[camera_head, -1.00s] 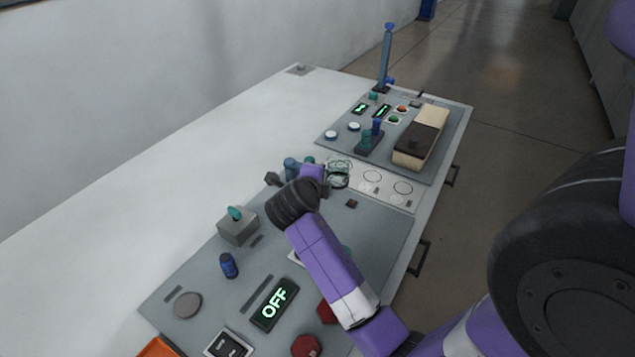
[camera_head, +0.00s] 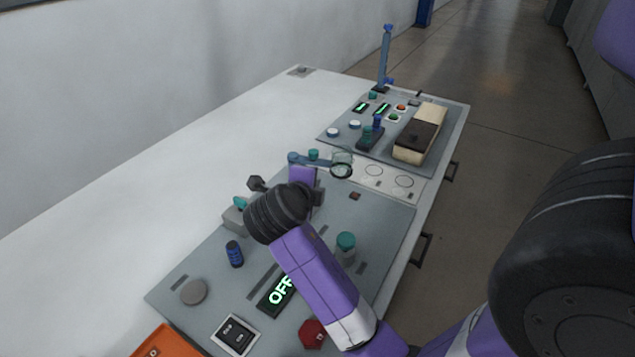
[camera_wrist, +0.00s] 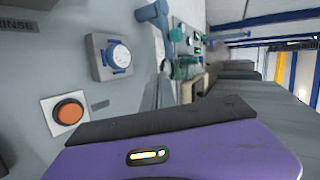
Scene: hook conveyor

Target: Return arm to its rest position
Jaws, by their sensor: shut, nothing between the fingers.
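My purple arm (camera_head: 318,270) reaches up from the lower right over the near control panel. Its dark round joint (camera_head: 278,212) is in front of the panel. A purple end piece of my gripper (camera_head: 303,177) shows just behind that joint, above the panel. In the wrist view the purple gripper housing (camera_wrist: 170,152) with its dark edge fills the bottom. The gripper is shut with nothing held. Its fingertips cannot be made out clearly in either view.
The near panel holds a lit OFF display (camera_head: 277,294), a blue knob (camera_head: 234,254), a teal-topped knob (camera_head: 345,246) and a red knob (camera_head: 313,333). Beyond are a clear glass (camera_head: 341,163) and a cream-and-brown block (camera_head: 419,133). The white tabletop (camera_head: 190,175) at left is clear.

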